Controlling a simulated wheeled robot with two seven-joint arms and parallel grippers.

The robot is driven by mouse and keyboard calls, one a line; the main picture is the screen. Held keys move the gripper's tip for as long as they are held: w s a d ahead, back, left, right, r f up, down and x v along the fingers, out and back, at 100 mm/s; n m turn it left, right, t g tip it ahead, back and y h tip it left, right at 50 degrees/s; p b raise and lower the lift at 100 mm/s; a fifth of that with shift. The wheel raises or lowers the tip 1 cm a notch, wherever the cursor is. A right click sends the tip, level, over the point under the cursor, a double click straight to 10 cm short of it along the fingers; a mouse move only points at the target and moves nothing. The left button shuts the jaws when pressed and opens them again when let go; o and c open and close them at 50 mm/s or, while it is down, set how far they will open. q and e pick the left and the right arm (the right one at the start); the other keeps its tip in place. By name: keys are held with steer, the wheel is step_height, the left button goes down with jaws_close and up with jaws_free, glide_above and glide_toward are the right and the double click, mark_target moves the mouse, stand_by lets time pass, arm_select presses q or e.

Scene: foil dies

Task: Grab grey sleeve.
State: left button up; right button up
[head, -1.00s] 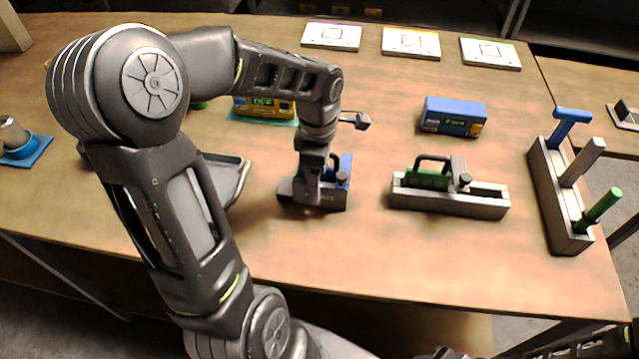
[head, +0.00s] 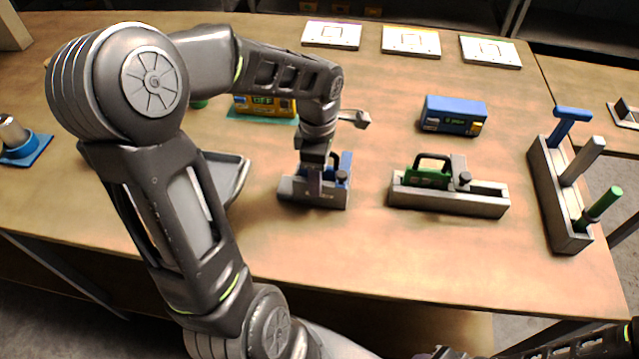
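A grey upright piece (head: 583,160) stands in the long grey rack (head: 548,195) at the right, between a blue T-shaped piece (head: 568,122) and a green round one (head: 602,204). A silvery cylinder (head: 11,130) stands in a blue holder (head: 28,151) at the far left edge. I cannot tell which one is the grey sleeve. My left gripper (head: 314,195) points down at a grey block with a blue handle (head: 343,172); its fingers overlap the block, so their opening and contact are unclear. Only dark parts of my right arm show at the bottom right edge; its fingertips are not recognisable.
A grey slotted block with a green handled piece (head: 429,176) stands right of my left gripper. A blue box (head: 454,115) and a yellow box (head: 264,106) stand behind. White plates (head: 411,42) line the back. The front right tabletop is clear.

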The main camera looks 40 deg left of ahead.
arm_select(q)
jaws_close()
steer(key=shift+r, duration=0.1)
step_height(320, 180, up, 10)
steer(key=shift+b, duration=0.5)
